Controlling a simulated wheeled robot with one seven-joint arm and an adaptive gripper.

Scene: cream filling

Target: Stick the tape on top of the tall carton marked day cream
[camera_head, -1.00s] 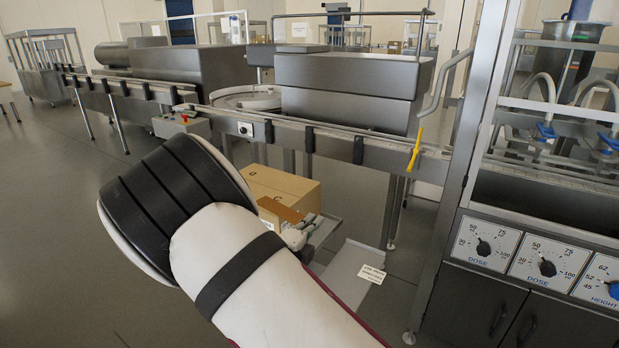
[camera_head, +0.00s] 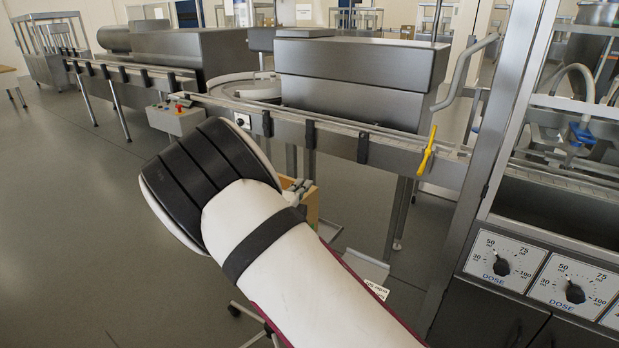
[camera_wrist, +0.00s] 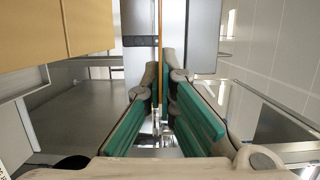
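A tan cardboard carton (camera_head: 313,206) stands beyond my arm in the head view, mostly hidden by it. A tan carton face (camera_wrist: 70,30) fills the upper left of the wrist view; no day cream marking can be read on it. My gripper shows partly in the head view (camera_head: 298,188), beside the carton. In the wrist view my gripper (camera_wrist: 164,85) has its green-padded fingers close together around a thin brown strip, the tape (camera_wrist: 160,45), seen edge-on. The tape is apart from the carton face in the picture and stretches beyond the fingertips. It is hidden in the head view.
A steel conveyor (camera_head: 340,140) runs behind the carton, with a yellow lever (camera_head: 427,150) on it. A dosing machine with dials (camera_head: 503,262) stands at the right. A white card (camera_head: 378,289) shows low beside my arm. The floor at left is clear.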

